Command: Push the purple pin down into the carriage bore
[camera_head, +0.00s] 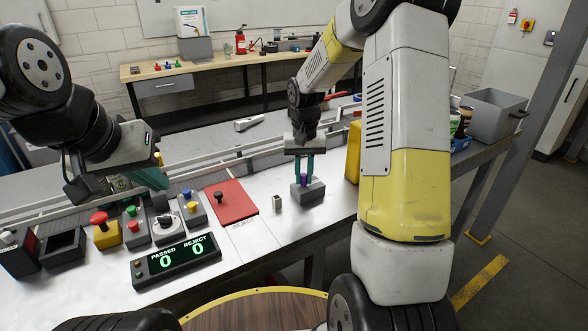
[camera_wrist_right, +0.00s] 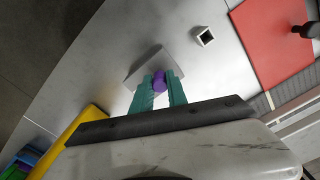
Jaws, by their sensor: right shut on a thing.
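The purple pin (camera_head: 304,180) is upright between the teal fingers of my right gripper (camera_head: 304,172), which is shut on it. It also shows in the right wrist view (camera_wrist_right: 159,80) between the fingertips. The grey carriage block (camera_head: 308,192) sits on the metal table directly under the pin; it shows in the wrist view too (camera_wrist_right: 143,64). The bore is hidden by the pin and fingers, so I cannot tell how deep the pin is. My left gripper (camera_head: 150,182) hangs at the left above the control boxes; its fingers are mostly hidden.
A small hollow square block (camera_head: 277,202) stands left of the carriage, with a red plate (camera_head: 231,202) beyond it. A display box (camera_head: 176,261) and several button boxes are further left. A yellow block (camera_head: 353,152) stands right. The table in front of the carriage is clear.

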